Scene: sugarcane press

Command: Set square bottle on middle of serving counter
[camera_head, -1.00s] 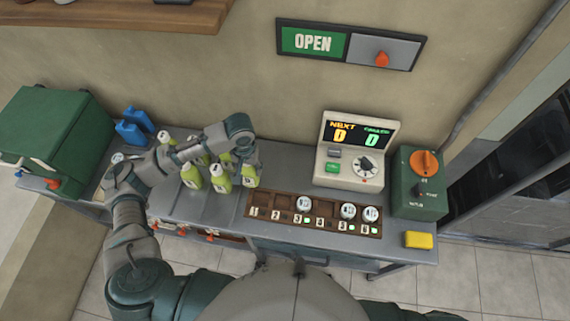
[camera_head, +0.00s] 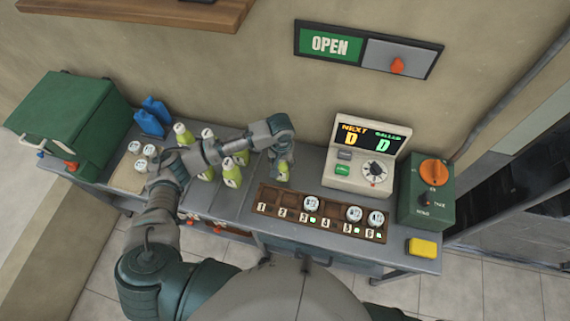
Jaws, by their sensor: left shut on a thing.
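My left gripper (camera_head: 284,153) points down and is shut on a square bottle (camera_head: 282,172), yellow-green with a pale label. The gripper covers its top. The bottle is upright over the grey counter (camera_head: 325,185), just behind the wooden number tray and left of the display machine. I cannot tell whether its base touches the counter. Several similar bottles (camera_head: 232,173) stand to its left, partly behind my left arm. My right gripper is not in view.
The wooden tray (camera_head: 272,208) has numbered slots and several round white-topped items. A display machine (camera_head: 358,180), a green switch box (camera_head: 425,195) and a yellow block (camera_head: 423,247) stand to the right. Blue jugs (camera_head: 150,118) and a green bin (camera_head: 70,115) are at the left.

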